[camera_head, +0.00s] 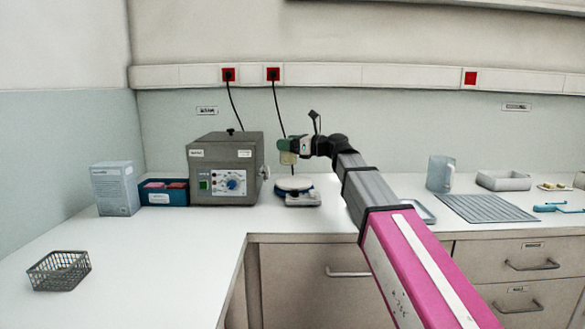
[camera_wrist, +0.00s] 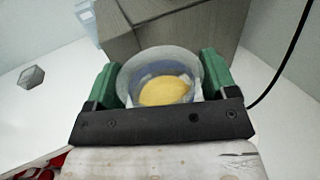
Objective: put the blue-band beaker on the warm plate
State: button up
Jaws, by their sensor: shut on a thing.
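My gripper (camera_head: 284,146) is shut on a clear beaker (camera_head: 289,158). In the wrist view the beaker (camera_wrist: 160,78) stands between the green fingers (camera_wrist: 158,85), with a bluish band and yellow contents inside. It looks roughly upright. The warm plate (camera_head: 294,184), a small device with a round white top and blue edge, sits on the counter below the gripper. The beaker is held above the plate, with a gap between them. The plate is not visible in the wrist view.
A grey box machine (camera_head: 225,165) with a dial stands just left of the plate. Left of it are a blue bin (camera_head: 164,193) and a carton (camera_head: 115,188). A wire basket (camera_head: 59,270) is front left. A jug (camera_head: 440,173) and ribbed mat (camera_head: 485,208) are right. A black cable (camera_head: 278,110) hangs behind.

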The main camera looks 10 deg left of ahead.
jog(key=shift+w+f, duration=2.05)
jog(key=shift+f, duration=0.2)
jog(key=shift+w+f, duration=2.05)
jog(key=shift+f, duration=0.2)
jog(key=o, duration=0.9)
jog(key=shift+f, duration=0.1)
jog(key=shift+d, duration=0.25)
jog(key=s+d, duration=0.2)
jog(key=d, duration=0.9)
jog(key=shift+d, duration=0.2)
jog(key=shift+w, duration=0.1)
